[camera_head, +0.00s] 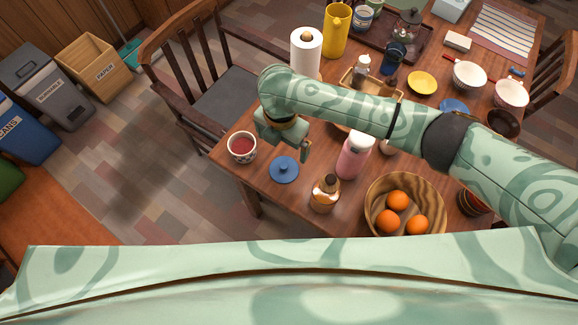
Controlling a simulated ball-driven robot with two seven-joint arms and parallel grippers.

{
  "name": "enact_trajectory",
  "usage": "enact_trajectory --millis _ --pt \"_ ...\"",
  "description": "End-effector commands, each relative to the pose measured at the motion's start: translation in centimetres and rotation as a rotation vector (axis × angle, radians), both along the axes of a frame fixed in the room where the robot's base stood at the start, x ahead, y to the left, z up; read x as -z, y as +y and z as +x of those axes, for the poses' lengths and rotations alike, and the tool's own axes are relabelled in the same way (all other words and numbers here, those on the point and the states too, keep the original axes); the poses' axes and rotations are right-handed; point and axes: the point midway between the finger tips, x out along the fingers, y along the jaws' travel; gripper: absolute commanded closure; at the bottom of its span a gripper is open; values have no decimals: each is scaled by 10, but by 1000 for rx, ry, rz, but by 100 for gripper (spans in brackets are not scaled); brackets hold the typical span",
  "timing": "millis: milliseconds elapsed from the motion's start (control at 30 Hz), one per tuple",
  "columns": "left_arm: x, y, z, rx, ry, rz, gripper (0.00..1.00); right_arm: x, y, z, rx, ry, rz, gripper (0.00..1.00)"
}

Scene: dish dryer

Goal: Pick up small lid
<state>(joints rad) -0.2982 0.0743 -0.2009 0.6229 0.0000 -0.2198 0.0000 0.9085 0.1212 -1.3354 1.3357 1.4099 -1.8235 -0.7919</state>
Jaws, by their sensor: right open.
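A small round blue lid (284,171) with a knob on top lies flat near the left end of the wooden table. My right gripper (283,149) is open and empty. It hangs just behind the lid in the picture, with one finger left and one right of it. Its exact height over the table is hard to tell. My left gripper is not in view.
A cup of red drink (242,147) stands left of the lid, near the table edge. A brown glass bottle (325,194), a pink bottle (354,157) and a bowl (432,190) of oranges stand to its right. A paper roll (306,52) stands behind.

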Motion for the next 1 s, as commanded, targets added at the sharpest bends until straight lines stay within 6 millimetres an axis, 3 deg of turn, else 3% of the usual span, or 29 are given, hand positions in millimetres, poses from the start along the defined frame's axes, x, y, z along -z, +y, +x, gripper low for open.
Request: enact_trajectory --millis 33,200,500,800,1000 --pt "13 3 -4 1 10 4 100 23 0 -1 1 8 -1 0" --pt "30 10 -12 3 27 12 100 59 0 -1 2 5 0 0" --pt "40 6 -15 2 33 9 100 81 -1 0 1 2 0 0" --pt "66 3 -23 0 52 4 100 126 -4 -1 1 4 0 0" --pt "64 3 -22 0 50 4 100 124 -4 -1 1 0 0 0"
